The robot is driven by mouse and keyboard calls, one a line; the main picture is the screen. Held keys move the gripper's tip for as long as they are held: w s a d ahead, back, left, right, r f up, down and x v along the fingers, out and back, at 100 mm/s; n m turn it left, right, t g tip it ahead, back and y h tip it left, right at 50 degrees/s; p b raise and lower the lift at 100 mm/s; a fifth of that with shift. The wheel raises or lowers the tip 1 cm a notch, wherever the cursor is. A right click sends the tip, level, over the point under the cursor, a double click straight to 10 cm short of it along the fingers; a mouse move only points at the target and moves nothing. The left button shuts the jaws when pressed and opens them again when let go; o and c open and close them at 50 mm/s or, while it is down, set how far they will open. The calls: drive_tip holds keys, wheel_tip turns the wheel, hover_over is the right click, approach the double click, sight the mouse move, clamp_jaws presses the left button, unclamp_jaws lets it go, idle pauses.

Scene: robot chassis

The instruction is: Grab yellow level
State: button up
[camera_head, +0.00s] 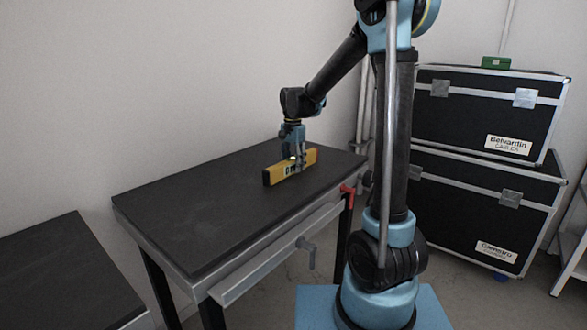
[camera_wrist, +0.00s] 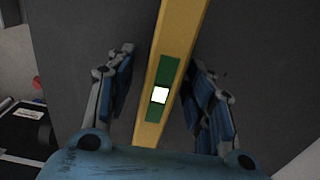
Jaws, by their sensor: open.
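The yellow level (camera_head: 273,174) stands on the dark top of the table (camera_head: 190,215), near its back right part. In the wrist view the level (camera_wrist: 184,32) runs up the picture, slightly slanted, with a green patch and a white square on it. My gripper (camera_head: 293,161) is right at the level in the head view. In the wrist view my gripper (camera_wrist: 160,92) is open, with one finger on each side of the level. A gap shows between each finger and the level. The level's near end is hidden behind my gripper body.
Two black cases (camera_head: 480,115) are stacked at the right, with a small green box (camera_head: 496,62) on top. A red clamp handle (camera_head: 347,190) and a grey handle (camera_head: 307,246) are at the table's front side. Another dark surface (camera_head: 60,270) is at the lower left. The table's left part is clear.

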clamp_jaws()
drive_tip(key=shift+r, duration=0.15)
